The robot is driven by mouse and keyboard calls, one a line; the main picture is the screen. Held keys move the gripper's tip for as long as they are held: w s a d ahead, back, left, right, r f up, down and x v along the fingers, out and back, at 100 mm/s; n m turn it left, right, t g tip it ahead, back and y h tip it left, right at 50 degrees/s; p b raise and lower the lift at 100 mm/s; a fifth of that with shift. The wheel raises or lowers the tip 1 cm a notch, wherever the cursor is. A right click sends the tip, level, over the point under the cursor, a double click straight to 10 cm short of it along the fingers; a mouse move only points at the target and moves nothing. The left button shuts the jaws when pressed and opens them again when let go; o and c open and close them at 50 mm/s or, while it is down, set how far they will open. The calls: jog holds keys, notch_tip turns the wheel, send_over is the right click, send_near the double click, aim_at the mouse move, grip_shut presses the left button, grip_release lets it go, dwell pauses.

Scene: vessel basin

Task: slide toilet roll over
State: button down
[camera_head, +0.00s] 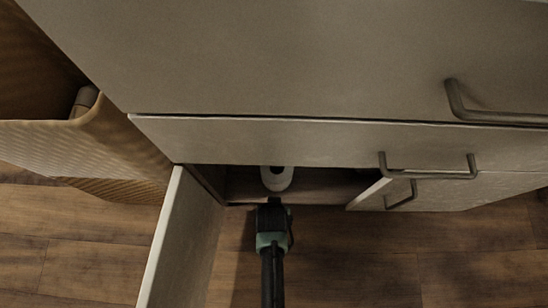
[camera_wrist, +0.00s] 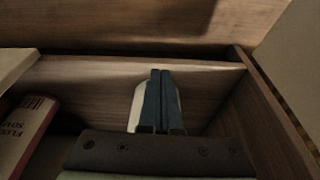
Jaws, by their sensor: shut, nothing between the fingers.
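The white toilet roll (camera_head: 277,177) stands inside the open lower cabinet, near its front, in the head view. In the wrist view only a pale part of the roll (camera_wrist: 139,106) shows, mostly hidden behind the fingers. My gripper (camera_head: 272,203) is just in front of the roll at the cabinet opening. In the wrist view my gripper's two dark blue fingers (camera_wrist: 161,75) are together with nothing between them. They overlap the roll in the picture; I cannot tell whether they touch it.
An open cabinet door (camera_head: 180,240) stands left of my arm. A red and white box labelled as soap (camera_wrist: 22,135) stands at the wrist view's left. The cabinet's wooden side wall (camera_wrist: 270,115) is at the right. Drawers with metal handles (camera_head: 428,172) overhang the opening.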

aim_at(277, 172)
jog(key=w+f+b, duration=0.3)
jog(key=w+b, duration=0.1)
jog(key=shift+d+f, duration=0.1)
jog(key=shift+f, duration=0.3)
jog(key=shift+w+r, duration=0.2)
jog(key=shift+w, duration=0.4)
jog(key=shift+w, duration=0.1)
